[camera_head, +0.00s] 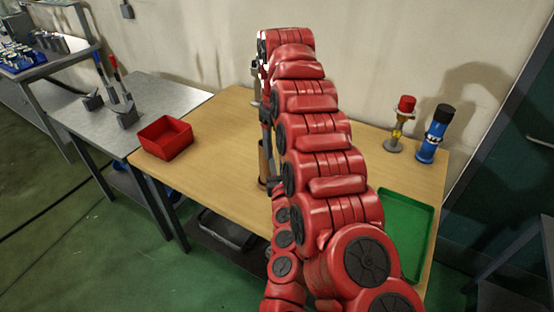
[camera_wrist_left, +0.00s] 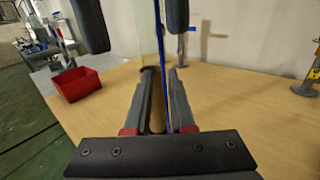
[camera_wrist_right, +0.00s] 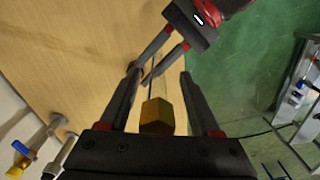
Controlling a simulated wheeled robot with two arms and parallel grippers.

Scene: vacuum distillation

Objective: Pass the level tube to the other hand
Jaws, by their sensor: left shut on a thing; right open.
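The level tube shows in the left wrist view as a thin blue upright line (camera_wrist_left: 161,45). My left gripper (camera_wrist_left: 161,70) is shut on it. In the right wrist view a yellow-brown block (camera_wrist_right: 157,115), apparently the tube's end, stands on a thin rod running to my left gripper (camera_wrist_right: 138,76). My right gripper (camera_wrist_right: 160,75) is open, with its fingers on either side of this block and a gap to each. In the left wrist view two dark fingers flank the tube. In the head view my right arm hides most of the tube and both grippers.
A red box (camera_head: 165,138) sits at the table's left end. A green tray (camera_head: 424,212) lies at the right. A red-topped stand (camera_head: 397,138) and a blue bottle (camera_head: 433,135) stand at the back right.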

